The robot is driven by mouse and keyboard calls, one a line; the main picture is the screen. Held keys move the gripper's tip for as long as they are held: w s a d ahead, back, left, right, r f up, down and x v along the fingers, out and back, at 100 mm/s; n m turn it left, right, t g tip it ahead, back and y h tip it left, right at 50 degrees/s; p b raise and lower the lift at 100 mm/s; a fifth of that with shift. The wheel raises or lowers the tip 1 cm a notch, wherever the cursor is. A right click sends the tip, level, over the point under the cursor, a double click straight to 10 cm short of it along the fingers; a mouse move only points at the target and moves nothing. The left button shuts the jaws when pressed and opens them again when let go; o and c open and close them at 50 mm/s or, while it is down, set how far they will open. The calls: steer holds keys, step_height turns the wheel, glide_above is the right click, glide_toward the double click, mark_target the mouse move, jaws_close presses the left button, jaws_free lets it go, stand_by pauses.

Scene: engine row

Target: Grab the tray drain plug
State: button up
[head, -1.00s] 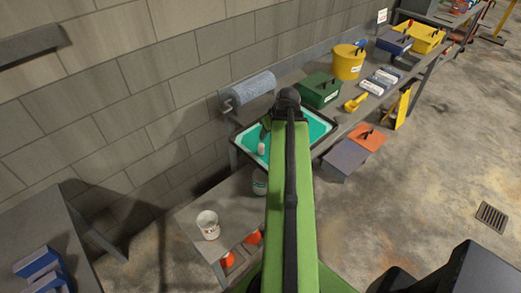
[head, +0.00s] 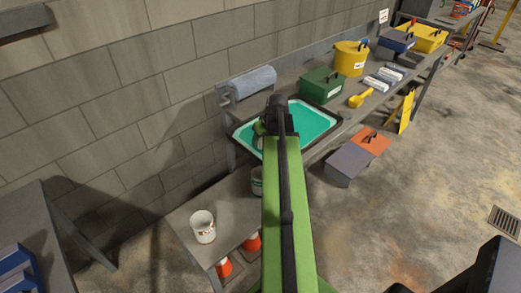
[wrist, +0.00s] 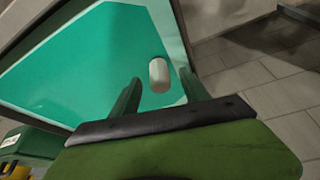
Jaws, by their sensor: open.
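The tray drain plug (wrist: 159,75) is a short, pale, rounded cylinder. In the wrist view it is on the teal floor of the tray near one edge. The tray (head: 303,129) has a pale rim and dark outer edge and sits on the bench by the wall. My gripper (wrist: 160,78) is open, its two green fingers pointing toward the plug, with the plug in line with the gap between them. I cannot tell whether the fingers reach down to it. In the head view my arm covers the plug, and part of my gripper (head: 258,129) shows over the tray.
A blue paper roll (head: 252,83) is at the wall behind the tray. A green box (head: 321,87), a yellow bucket (head: 350,60) and a yellow scoop (head: 360,98) stand to the right. A white mug-like tin (head: 203,227) is on the lower shelf.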

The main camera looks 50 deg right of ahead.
steer(key=b+x, duration=0.1)
steer(key=x, duration=0.2)
steer(key=shift+d+b, duration=0.1)
steer(key=shift+b, duration=0.2)
steer(key=shift+r, duration=0.15)
jaws_close()
step_height(320, 180, up, 5)
steer(key=p, duration=0.5)
steer(key=shift+r+p, duration=0.15)
steer(key=shift+p, duration=0.2)
steer(key=s+d+r+p, duration=0.1)
steer(key=s+r+p, duration=0.1)
steer(key=s, duration=0.3)
steer(key=s+d+r+p, duration=0.1)
steer(key=s+r+p, duration=0.2)
steer(key=s, duration=0.3)
steer(key=shift+s+d+r+p, duration=0.2)
steer(key=shift+d+r+p, duration=0.1)
steer(key=shift+r+p, duration=0.05)
